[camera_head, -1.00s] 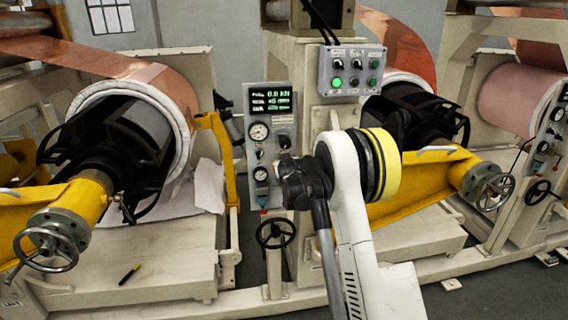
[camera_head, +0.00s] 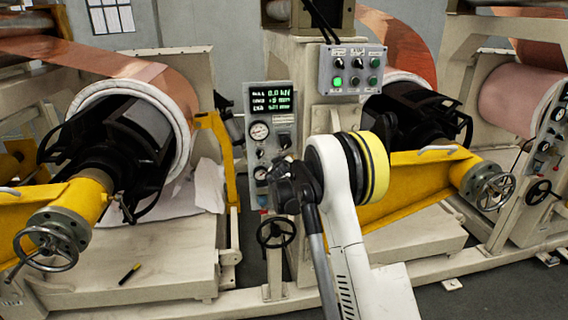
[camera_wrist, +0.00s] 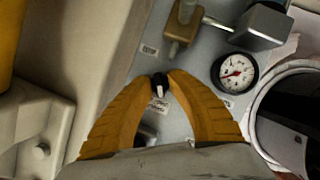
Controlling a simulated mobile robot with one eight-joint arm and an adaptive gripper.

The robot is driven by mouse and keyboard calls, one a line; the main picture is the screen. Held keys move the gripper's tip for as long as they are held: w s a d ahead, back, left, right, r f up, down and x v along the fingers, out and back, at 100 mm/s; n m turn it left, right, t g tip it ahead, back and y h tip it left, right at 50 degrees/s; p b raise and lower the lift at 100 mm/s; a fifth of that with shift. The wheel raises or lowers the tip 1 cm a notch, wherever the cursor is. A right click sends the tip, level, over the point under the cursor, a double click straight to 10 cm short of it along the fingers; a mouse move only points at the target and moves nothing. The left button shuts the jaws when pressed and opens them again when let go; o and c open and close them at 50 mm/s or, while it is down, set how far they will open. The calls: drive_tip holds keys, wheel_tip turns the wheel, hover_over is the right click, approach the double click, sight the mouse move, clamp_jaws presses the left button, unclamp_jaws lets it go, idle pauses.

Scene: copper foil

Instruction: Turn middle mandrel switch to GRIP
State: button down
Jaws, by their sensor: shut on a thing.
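In the wrist view a small black switch knob (camera_wrist: 161,81) with a white pointer sits on a grey panel (camera_wrist: 200,62). The two orange-yellow fingers of my gripper (camera_wrist: 162,84) are closed around the knob, one on each side. Small label plates lie near the knob, too blurred to read surely. In the head view the grey mandrel panel (camera_head: 252,104) carries a green-lit display, gauges and a switch (camera_head: 283,141). My wrist is in front of the panel's lower part. My fingertips and the held knob are hidden there.
A round gauge (camera_wrist: 235,73) and a brass-coloured fitting (camera_wrist: 182,28) are close to my fingers. A button box (camera_head: 352,70) with a lit green button is above right. Copper rolls on black mandrels flank the panel. A handwheel (camera_head: 276,232) is below.

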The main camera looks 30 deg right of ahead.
drive_tip(key=c, duration=1.6)
unclamp_jaws()
drive_tip(key=shift+o, duration=0.2)
drive_tip(key=v, duration=1.2)
drive_tip(key=s+a+r+m+g+y, duration=0.1)
drive_tip(key=s+a+r, duration=0.25)
drive_tip(key=s, duration=0.45)
drive_tip(key=s+a+r+g+y, duration=0.1)
drive_tip(key=s+a+r, duration=0.2)
drive_tip(key=s+a, duration=0.35)
drive_tip(key=s+a+f+g+y, duration=0.1)
drive_tip(key=s+a, duration=0.2)
drive_tip(key=s, duration=0.5)
drive_tip(key=s+a+f+g+y, duration=0.1)
drive_tip(key=s+a+f+y, duration=0.1)
drive_tip(key=s, duration=0.7)
drive_tip(key=s+a+f+g+y, duration=0.1)
drive_tip(key=s+a, duration=0.3)
drive_tip(key=s, duration=0.5)
drive_tip(key=shift+a+f+g+y, duration=0.25)
drive_tip(key=shift+f+g+y, duration=0.05)
drive_tip(key=shift+f, duration=0.4)
